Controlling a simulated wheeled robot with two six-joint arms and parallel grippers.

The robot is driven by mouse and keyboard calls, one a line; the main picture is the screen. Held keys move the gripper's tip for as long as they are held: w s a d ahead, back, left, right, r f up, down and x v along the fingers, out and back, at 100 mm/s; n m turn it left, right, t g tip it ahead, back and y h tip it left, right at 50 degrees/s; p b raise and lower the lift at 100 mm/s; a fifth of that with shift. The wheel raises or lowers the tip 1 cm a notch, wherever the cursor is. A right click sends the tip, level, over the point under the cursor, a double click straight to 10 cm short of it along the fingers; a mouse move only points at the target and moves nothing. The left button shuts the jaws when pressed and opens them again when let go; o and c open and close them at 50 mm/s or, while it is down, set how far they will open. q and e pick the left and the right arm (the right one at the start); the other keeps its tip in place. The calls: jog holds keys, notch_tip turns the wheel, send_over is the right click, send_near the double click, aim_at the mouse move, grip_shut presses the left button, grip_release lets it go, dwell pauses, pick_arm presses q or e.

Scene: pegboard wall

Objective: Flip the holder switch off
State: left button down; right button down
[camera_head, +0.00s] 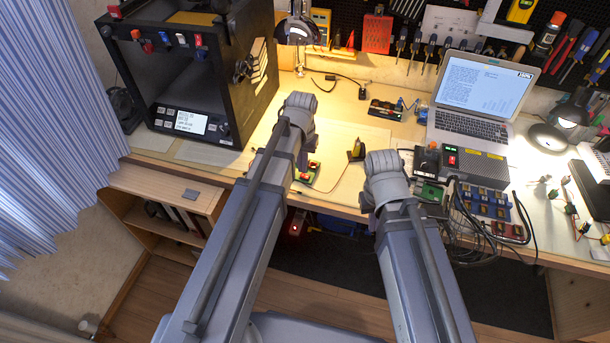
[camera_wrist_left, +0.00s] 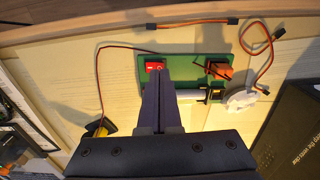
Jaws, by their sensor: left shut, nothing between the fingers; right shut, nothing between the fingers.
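The holder is a green board (camera_wrist_left: 195,72) with a red rocker switch (camera_wrist_left: 157,66) at its left end in the left wrist view. In the head view the green board (camera_head: 309,178) lies on the desk, partly covered by my left arm. My left gripper (camera_wrist_left: 164,74) is shut and empty, with its tips right at the near edge of the red switch. I cannot tell whether they touch it, or which way the switch is tipped.
An orange-red part (camera_wrist_left: 219,70) and a white round part (camera_wrist_left: 239,100) are at the board's right end, with loose wires around. A black box-shaped machine (camera_head: 205,70) stands left on the desk. A laptop (camera_head: 480,95) and a grey power box (camera_head: 470,163) are to the right.

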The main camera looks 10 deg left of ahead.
aim_at(303, 175)
pick_arm(q)
jog(key=shift+f+b, duration=0.9)
jog(key=shift+f, duration=0.05)
dwell(0.9)
jog(key=shift+r, duration=0.2)
notch_tip(303, 175, up, 7)
jog(key=p, duration=0.7)
jog(key=shift+f, duration=0.1)
jog(key=s+d+m+y, duration=0.1)
jog(key=s+d+m, duration=0.2)
jog(key=s+d, duration=0.7)
jog(key=s, duration=0.4)
jog(key=shift+s+d, duration=0.15)
jog(key=shift+d, duration=0.1)
